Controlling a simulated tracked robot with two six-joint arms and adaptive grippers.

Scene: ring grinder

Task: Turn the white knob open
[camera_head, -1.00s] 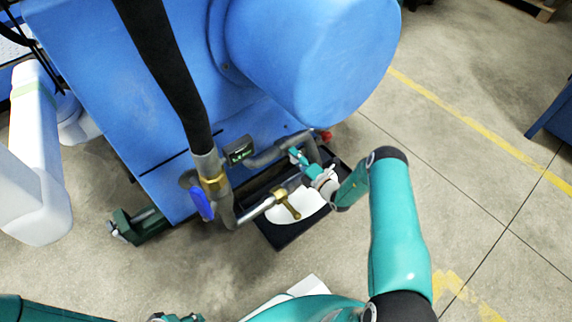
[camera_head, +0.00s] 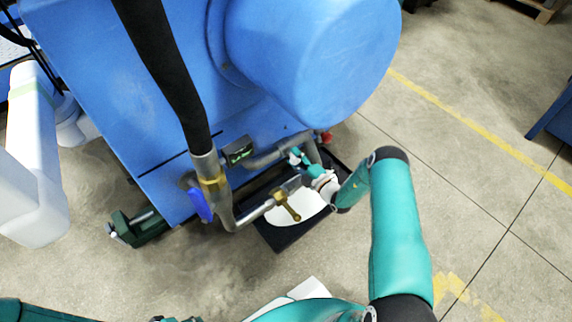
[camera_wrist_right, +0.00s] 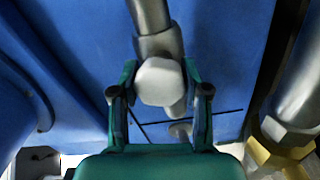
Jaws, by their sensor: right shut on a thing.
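The white knob (camera_wrist_right: 160,80) sits on a grey metal pipe fitting in the right wrist view. My right gripper (camera_wrist_right: 160,92) has one finger on each side of the knob and is shut on it. In the head view my right gripper (camera_head: 299,158) reaches in from the right to the pipework under the blue machine. Only a small white bit of the knob (camera_head: 293,158) shows there, the rest hidden by the gripper. What appears to be the top of my left gripper (camera_head: 176,318) shows at the bottom edge; its fingers are out of frame.
A brass-handled valve (camera_head: 287,205) and a blue lever (camera_head: 199,204) sit close by on the pipes. A black tray (camera_head: 279,238) with white contents lies below. The blue machine (camera_head: 310,60) stands behind. Open floor lies to the right.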

